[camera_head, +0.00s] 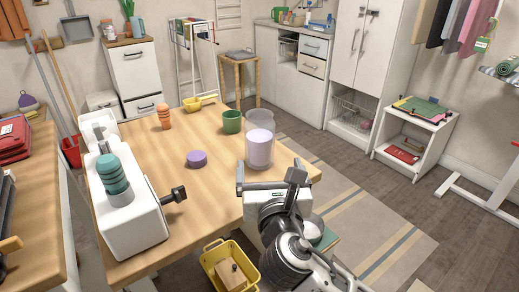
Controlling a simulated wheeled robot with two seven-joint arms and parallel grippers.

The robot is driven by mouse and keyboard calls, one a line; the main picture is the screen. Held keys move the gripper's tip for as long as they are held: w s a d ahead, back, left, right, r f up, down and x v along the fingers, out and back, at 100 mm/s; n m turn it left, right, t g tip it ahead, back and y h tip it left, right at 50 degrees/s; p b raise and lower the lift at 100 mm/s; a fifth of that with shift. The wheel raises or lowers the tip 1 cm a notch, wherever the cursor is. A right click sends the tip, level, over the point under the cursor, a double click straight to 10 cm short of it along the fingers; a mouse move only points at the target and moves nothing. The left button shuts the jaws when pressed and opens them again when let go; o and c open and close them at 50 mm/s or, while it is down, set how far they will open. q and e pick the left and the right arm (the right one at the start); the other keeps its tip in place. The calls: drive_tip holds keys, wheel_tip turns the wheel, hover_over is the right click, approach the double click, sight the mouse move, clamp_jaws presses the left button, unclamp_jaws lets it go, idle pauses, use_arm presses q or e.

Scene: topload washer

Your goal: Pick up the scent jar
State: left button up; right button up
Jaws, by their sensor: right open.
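The likely scent jar (259,148) is a clear, tall cylinder with a pale lilac lower part. It stands upright near the right part of the wooden table (200,227). My right gripper (269,174) is open just on the near side of the jar, its two fingers spread left and right of the jar's base in the picture. I cannot tell whether the fingers reach around it or touch it. My left gripper does not show.
A green cup (232,121) stands close to the jar's left. A white sewing machine (130,217) with a teal spool occupies the table's left side. A yellow basket (213,258) sits below the near edge.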

sight(264, 137)
drive_tip(key=w, duration=0.6)
drive_tip(key=w+a+b, duration=0.1)
drive_tip(key=w, duration=0.5)
drive_tip(key=w+a+b, duration=0.1)
drive_tip(key=w, duration=0.1)
drive_tip(key=shift+w+r, duration=0.1)
drive_tip(key=shift+w, duration=0.65)
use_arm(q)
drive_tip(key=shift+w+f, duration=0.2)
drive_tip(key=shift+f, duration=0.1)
use_arm(e)
drive_tip(key=c, duration=1.5)
drive_tip(key=shift+a+r, duration=0.1)
drive_tip(key=shift+r, duration=0.05)
drive_tip(key=shift+c, duration=0.2)
drive_tip(key=shift+r, duration=0.15)
